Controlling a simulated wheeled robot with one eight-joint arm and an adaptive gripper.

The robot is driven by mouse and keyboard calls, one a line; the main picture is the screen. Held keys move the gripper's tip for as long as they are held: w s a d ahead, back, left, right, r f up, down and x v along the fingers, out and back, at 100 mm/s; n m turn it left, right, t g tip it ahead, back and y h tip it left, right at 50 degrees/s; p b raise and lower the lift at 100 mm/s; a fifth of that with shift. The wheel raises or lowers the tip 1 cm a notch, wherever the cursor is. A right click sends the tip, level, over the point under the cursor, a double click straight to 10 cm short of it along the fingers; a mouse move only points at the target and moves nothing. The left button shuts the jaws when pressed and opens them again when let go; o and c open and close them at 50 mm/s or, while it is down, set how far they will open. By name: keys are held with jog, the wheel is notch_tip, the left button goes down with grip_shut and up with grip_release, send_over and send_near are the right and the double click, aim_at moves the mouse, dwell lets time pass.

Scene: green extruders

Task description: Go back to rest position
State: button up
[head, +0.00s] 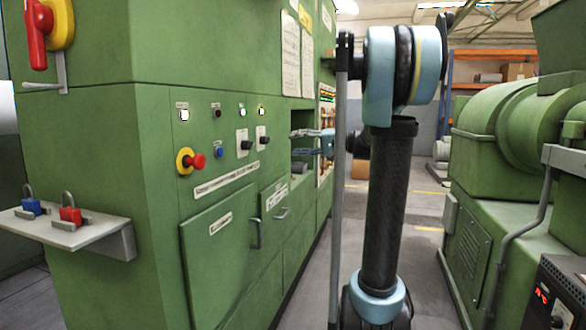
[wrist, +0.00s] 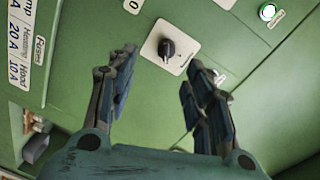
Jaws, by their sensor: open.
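My gripper (wrist: 163,80) is open and empty in the wrist view, its two fingers spread apart. A black rotary knob on a white plate (wrist: 168,46) shows on the green panel beyond and between the fingertips. In the head view my gripper (head: 308,133) reaches from behind my arm toward the green cabinet front, near an open recess. My arm (head: 388,190) stands tall in the middle of the view and hides part of the gripper's wrist. I cannot tell the exact gap between the fingertips and the panel.
The green cabinet (head: 110,170) fills the left, with a red emergency button (head: 196,161) and a shelf (head: 80,232) bearing blue and red padlocks. A green machine (head: 515,200) stands at right. Between them runs a grey floor aisle (head: 425,208). A cardboard box (head: 517,71) sits on the back rack.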

jog(key=s+f+g+h, duration=0.3)
jog(key=s+f+h, duration=0.5)
jog(key=s+f, duration=1.2)
jog(key=s+d+f+h, duration=0.7)
jog(key=s+d+f, duration=0.5)
jog(key=s+f, duration=0.3)
jog(key=shift+s+d+f+n+g+h, duration=0.2)
jog(key=shift+s+f+n+g+h, duration=0.15)
jog(key=shift+s+n+g+h, duration=0.05)
